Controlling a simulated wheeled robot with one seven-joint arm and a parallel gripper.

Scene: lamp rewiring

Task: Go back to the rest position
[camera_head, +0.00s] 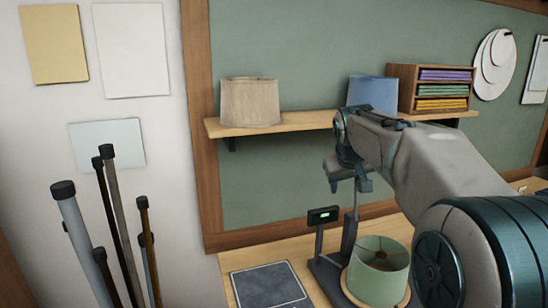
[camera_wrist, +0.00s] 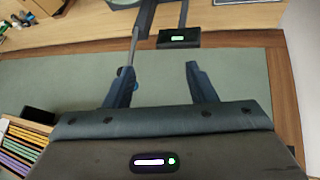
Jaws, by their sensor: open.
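My gripper (camera_head: 350,182) hangs in front of the green wall panel in the head view, just below the shelf and above the workbench. In the wrist view my gripper (camera_wrist: 162,84) has its two fingers spread wide, with nothing between them. A green lampshade (camera_head: 379,272) stands on the bench below and to the right of the gripper. A small display on a post (camera_head: 322,215) stands to its left, and the display also shows beyond the fingers in the wrist view (camera_wrist: 179,38). A thin stand pole (camera_head: 349,232) rises behind the lampshade.
A wooden shelf (camera_head: 300,122) holds a beige shade (camera_head: 249,102), a blue shade (camera_head: 373,94) and a wooden organizer (camera_head: 405,90) with coloured sheets. A dark grey mat (camera_head: 268,286) lies on the bench. Several upright rods (camera_head: 121,220) stand at left. The panel's left part is clear.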

